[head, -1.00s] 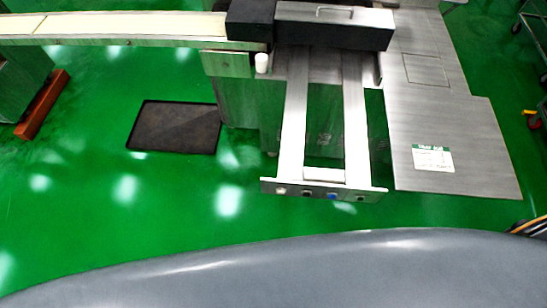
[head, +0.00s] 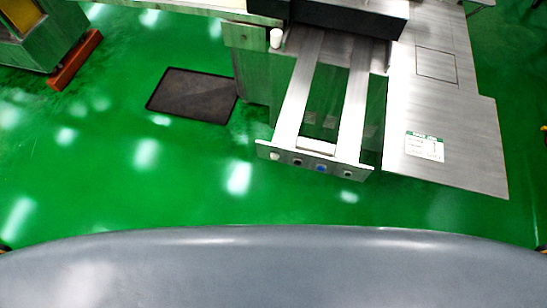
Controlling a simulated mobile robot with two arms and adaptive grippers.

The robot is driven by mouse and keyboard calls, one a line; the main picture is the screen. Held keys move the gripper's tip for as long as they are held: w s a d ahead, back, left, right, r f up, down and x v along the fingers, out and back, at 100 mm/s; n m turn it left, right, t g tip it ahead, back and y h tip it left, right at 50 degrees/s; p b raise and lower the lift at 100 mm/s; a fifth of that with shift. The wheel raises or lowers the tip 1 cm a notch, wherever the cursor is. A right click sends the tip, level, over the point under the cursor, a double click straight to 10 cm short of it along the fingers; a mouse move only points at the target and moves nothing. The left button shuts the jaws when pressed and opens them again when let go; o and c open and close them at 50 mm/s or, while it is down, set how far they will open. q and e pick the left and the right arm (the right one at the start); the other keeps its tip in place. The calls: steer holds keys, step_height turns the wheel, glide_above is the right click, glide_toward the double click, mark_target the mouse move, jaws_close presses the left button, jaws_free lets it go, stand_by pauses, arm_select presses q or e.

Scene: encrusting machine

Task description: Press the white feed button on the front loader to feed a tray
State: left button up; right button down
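The front loader (head: 342,110) reaches toward me as two pale metal rails with an open gap between them. Its front plate (head: 335,168) carries a row of small buttons. The white feed button (head: 274,156) is at the left end of the row. Right of it are a dark button (head: 297,162), a blue button (head: 321,168) and another dark button (head: 348,174). Nothing touches the buttons. Neither of my grippers shows in the head view.
A metal table (head: 448,150) with a label stands right of the loader. A dark mat (head: 193,95) lies on the green floor at left. A cabinet with an orange-brown foot (head: 75,60) is at upper left. Green floor (head: 190,190) before the loader is clear.

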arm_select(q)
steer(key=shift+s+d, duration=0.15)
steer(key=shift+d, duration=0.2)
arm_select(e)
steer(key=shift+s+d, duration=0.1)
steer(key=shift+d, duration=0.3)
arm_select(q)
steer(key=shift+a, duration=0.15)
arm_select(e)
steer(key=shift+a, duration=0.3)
